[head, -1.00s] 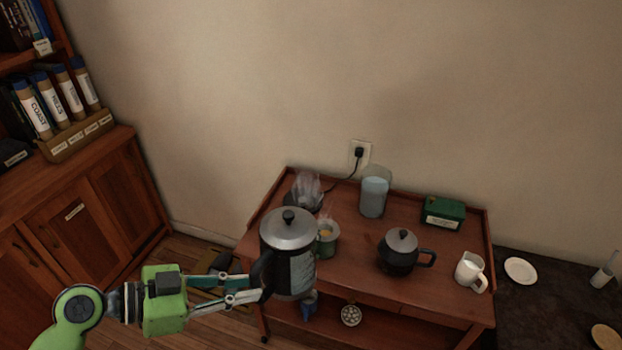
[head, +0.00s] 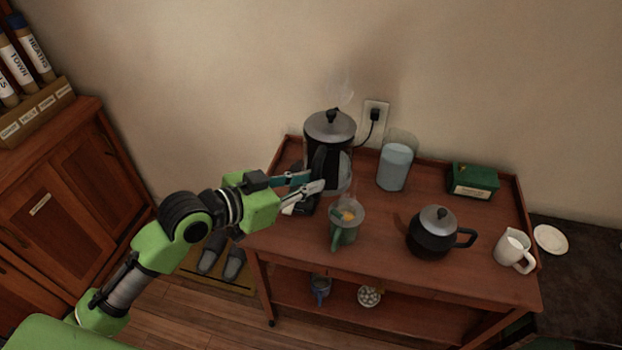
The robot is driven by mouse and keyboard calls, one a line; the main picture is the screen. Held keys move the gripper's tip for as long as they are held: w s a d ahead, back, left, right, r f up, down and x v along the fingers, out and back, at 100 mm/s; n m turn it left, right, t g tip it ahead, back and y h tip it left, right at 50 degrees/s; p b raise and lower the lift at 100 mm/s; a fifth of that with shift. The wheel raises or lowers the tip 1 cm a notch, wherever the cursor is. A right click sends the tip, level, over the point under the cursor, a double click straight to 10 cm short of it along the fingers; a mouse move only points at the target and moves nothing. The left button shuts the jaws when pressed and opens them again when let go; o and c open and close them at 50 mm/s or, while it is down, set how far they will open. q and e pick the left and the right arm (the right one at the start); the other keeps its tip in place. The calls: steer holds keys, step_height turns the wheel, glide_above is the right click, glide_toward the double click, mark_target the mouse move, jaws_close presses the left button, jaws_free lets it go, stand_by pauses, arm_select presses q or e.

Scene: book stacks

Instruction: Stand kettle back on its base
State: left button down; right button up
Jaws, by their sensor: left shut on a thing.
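The kettle (head: 341,158), black with a grey lid and a water-level strip, is upright at the back left of the wooden cart. My left gripper (head: 318,186) is shut on its black handle, which faces the lower left. A dark part of the base (head: 305,207) shows below the handle; the kettle and gripper hide the rest. The kettle's bottom is over or on the base; I cannot tell whether it is fully seated. My right gripper is not in view.
On the cart (head: 385,235), a steaming green mug (head: 343,232) stands close in front of the kettle. A plug (head: 375,114) is in the wall.

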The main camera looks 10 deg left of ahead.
arm_select(q)
steer(key=shift+w+d+r, duration=0.25)
steer(key=shift+w+d, duration=0.05)
steer(key=shift+w, duration=0.35)
steer(key=shift+w+a+f+b, duration=0.1)
steer(key=shift+w+a+f, duration=1.15)
steer(key=shift+w+f, duration=0.85)
steer(key=shift+w+a+f+b, duration=0.15)
steer(key=shift+w+a+f, duration=1.05)
steer(key=shift+w+f, duration=0.8)
steer(key=shift+w+a+f+b, duration=0.1)
steer(key=shift+w+a+f, duration=1.15)
steer(key=shift+w+f, duration=0.85)
steer(key=c, duration=2)
jaws_free()
steer(key=shift+s+f, duration=0.45)
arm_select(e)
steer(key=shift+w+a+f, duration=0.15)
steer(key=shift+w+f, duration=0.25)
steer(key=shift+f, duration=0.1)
